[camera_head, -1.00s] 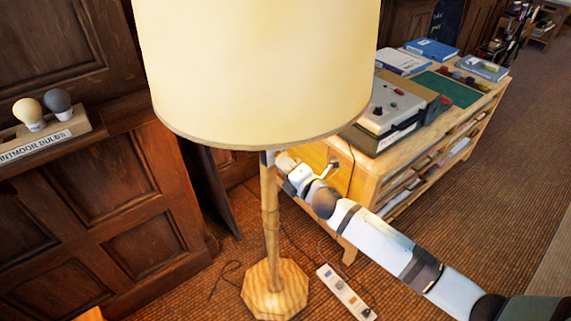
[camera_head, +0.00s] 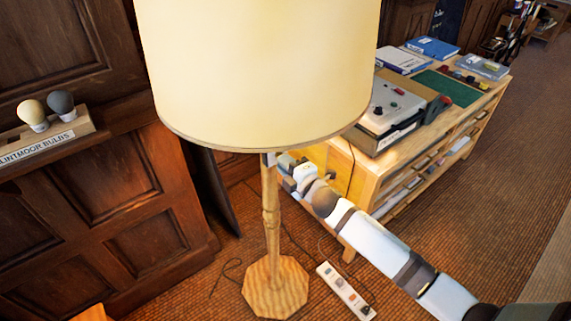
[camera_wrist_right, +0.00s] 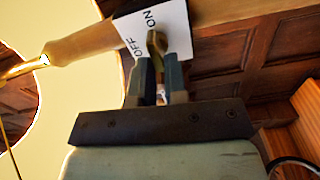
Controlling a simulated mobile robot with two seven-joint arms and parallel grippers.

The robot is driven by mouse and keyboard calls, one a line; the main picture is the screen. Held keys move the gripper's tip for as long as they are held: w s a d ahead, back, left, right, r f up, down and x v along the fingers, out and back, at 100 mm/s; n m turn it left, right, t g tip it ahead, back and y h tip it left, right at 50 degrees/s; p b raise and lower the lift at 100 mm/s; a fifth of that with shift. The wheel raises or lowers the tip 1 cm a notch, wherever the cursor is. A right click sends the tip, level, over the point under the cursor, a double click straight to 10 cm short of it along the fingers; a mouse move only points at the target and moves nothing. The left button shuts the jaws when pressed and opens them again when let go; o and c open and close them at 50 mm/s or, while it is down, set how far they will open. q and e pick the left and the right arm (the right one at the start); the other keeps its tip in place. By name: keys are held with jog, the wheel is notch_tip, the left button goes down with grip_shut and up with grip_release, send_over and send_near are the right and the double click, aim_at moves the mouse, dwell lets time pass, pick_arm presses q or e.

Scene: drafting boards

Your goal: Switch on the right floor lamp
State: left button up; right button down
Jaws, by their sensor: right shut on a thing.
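The floor lamp's large cream shade (camera_head: 255,70) fills the upper middle of the head view. Its wooden pole (camera_head: 271,210) runs down to an octagonal base (camera_head: 275,288). In the right wrist view, a white plate (camera_wrist_right: 178,22) marked OFF and ON sits on the pole, with a brass switch knob (camera_wrist_right: 156,41) on it. My right gripper (camera_wrist_right: 158,66) is shut on this knob, its two fingers on either side. In the head view the gripper (camera_head: 283,172) is at the pole just below the shade. The knob's exact setting is hard to tell. My left gripper is out of view.
A wooden cabinet (camera_head: 365,185) with books and a grey device (camera_head: 388,108) on top stands behind my right arm. A power strip (camera_head: 345,292) and cords lie on the floor beside the base. A bulb stand (camera_head: 45,142) is on the panelled ledge at left.

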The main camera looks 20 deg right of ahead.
jog(key=c, duration=1.1)
grip_release()
jog(key=shift+c, duration=0.2)
jog(key=b+v, duration=0.2)
jog(key=v, duration=1.2)
jog(key=s+a+f+m+g+h+p, duration=0.1)
jog(key=s+a+f+m+g+p, duration=0.1)
jog(key=s+f+m, duration=0.4)
jog(key=s+a+f+m+g+h+p, duration=0.2)
jog(key=s+f+m, duration=0.5)
jog(key=s+m, duration=0.4)
jog(key=s+g+p, duration=0.1)
jog(key=s+g, duration=0.1)
jog(key=s, duration=0.1)
jog(key=shift+f+m+p, duration=0.3)
jog(key=shift+p, duration=0.05)
